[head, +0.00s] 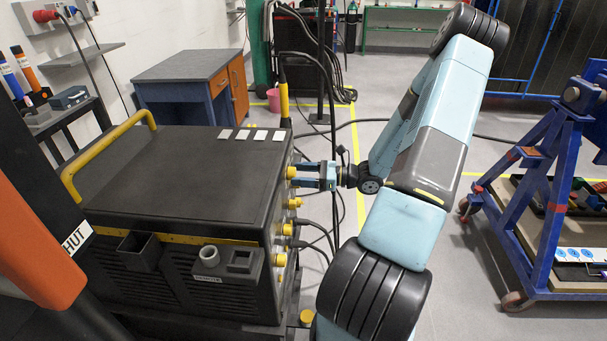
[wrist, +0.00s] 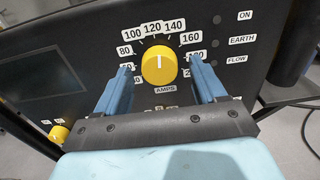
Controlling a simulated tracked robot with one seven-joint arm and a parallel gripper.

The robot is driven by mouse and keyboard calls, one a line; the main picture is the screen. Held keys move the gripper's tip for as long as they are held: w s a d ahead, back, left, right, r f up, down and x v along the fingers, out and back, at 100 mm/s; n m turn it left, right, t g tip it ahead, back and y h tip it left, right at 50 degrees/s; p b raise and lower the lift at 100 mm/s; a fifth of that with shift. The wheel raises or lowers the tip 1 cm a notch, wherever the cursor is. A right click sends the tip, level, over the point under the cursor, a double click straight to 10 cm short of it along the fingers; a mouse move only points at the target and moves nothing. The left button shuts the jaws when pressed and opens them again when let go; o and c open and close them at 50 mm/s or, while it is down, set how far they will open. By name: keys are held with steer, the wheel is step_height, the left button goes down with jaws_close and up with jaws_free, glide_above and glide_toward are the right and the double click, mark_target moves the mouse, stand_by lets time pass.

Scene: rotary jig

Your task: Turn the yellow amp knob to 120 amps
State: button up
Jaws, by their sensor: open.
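The yellow amp knob (wrist: 159,68) is on the black front panel of the welding machine, above an AMPS label. Its white pointer line points roughly up, toward the 120 mark (wrist: 152,28); the exact reading is hard to tell. My gripper (wrist: 160,65) is open, with one blue finger on each side of the knob and a visible gap to both. The fingers cover parts of the lower scale labels. In the head view my gripper (head: 308,174) is at the machine's right face, close to the top yellow knob (head: 291,172).
The machine (head: 190,170) has a yellow handle on top. More yellow knobs and cables (head: 315,240) are on its panel below my gripper. In the wrist view another yellow knob (wrist: 58,134) is at lower left and a dark screen (wrist: 45,80) at left. A blue jig stand (head: 545,200) is at right.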

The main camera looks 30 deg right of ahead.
steer(key=shift+w+a, duration=0.1)
steer(key=shift+a, duration=0.1)
steer(key=shift+c, duration=0.5)
steer(key=c, duration=1)
steer(key=shift+o, duration=0.2)
steer(key=shift+n, duration=1)
steer(key=o, duration=1.1)
steer(key=shift+c, duration=0.2)
steer(key=shift+d, duration=0.1)
